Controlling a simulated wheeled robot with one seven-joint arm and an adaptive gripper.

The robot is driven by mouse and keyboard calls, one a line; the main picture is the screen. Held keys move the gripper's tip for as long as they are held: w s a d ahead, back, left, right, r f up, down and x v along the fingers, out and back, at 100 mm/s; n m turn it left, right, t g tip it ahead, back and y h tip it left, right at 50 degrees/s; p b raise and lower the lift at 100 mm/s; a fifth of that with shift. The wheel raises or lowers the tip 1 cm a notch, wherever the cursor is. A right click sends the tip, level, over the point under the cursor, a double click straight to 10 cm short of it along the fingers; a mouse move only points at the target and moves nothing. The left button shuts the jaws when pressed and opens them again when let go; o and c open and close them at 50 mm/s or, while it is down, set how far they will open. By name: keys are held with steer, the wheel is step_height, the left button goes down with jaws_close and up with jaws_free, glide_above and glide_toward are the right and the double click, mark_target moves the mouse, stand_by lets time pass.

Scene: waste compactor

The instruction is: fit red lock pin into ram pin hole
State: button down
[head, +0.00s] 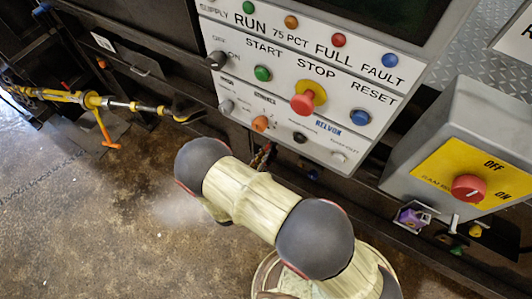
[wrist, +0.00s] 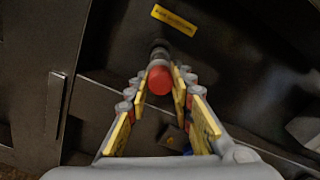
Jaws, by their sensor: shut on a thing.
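The red lock pin (wrist: 159,80) shows in the wrist view with its round red end toward the camera. Its grey shaft (wrist: 158,53) points away toward a dark metal panel. My gripper (wrist: 162,78) is shut on the pin, with its yellow-padded fingers on either side of the red end. The ram pin hole cannot be made out; the far tip of the shaft is lost against the dark panel, so I cannot tell whether it is in a hole. In the head view my arm crosses the lower middle, and neither the pin nor my gripper can be made out.
A yellow label (wrist: 174,20) is on the dark panel above the pin. The head view shows a control panel (head: 300,85), a grey switch box (head: 425,150) with a red knob, a purple padlock (head: 411,217) and a yellow bar (head: 70,97).

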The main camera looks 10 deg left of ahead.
steer(key=shift+x, duration=3.1)
stand_by(0.4)
steer(key=c, duration=1.5)
jaws_free()
steer(key=shift+c, duration=0.3)
steer(key=v, duration=0.7)
